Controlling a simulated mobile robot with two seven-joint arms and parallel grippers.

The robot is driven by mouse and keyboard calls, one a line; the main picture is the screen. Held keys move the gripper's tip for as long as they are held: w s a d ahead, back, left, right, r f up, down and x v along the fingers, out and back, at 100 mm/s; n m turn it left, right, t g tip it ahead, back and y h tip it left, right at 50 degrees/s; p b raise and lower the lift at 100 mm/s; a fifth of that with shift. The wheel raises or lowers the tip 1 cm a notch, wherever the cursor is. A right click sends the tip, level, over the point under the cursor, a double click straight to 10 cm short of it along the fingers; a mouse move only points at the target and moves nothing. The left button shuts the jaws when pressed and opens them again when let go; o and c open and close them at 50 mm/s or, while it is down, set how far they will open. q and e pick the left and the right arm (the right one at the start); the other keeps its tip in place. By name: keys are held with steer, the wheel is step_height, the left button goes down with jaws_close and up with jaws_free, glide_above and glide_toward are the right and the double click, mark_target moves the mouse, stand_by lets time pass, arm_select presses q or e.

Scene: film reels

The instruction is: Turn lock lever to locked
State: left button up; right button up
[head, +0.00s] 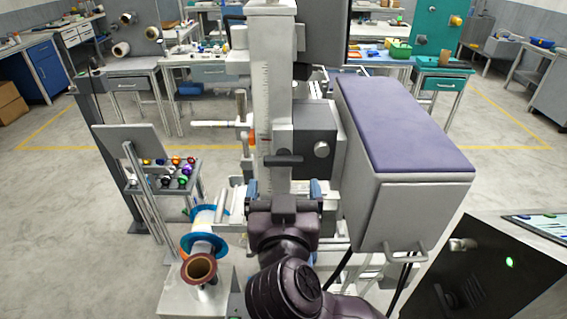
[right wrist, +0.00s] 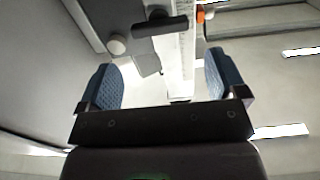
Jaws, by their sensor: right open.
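A dark bar-shaped lever (head: 283,160), which I take to be the lock lever, lies level across the front of a pale upright column with a scale (head: 262,80). It also shows at the top of the right wrist view (right wrist: 160,26). My right gripper (head: 284,190) is open, its blue-padded fingers apart, just below the lever in the head view. In the right wrist view the space between the fingers (right wrist: 165,82) is empty, with the lever beyond the tips. The gripper looks apart from the lever. My left gripper is not in view.
A grey block with a round knob (head: 321,149) stands right of the lever, beside a large box with a purple top (head: 405,120). Film reels (head: 205,235) sit at lower left. A small stand of coloured knobs (head: 170,172) is further left. Open floor lies on both sides.

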mark_target(284, 162)
steer(key=w, duration=0.7)
steer(key=c, duration=0.6)
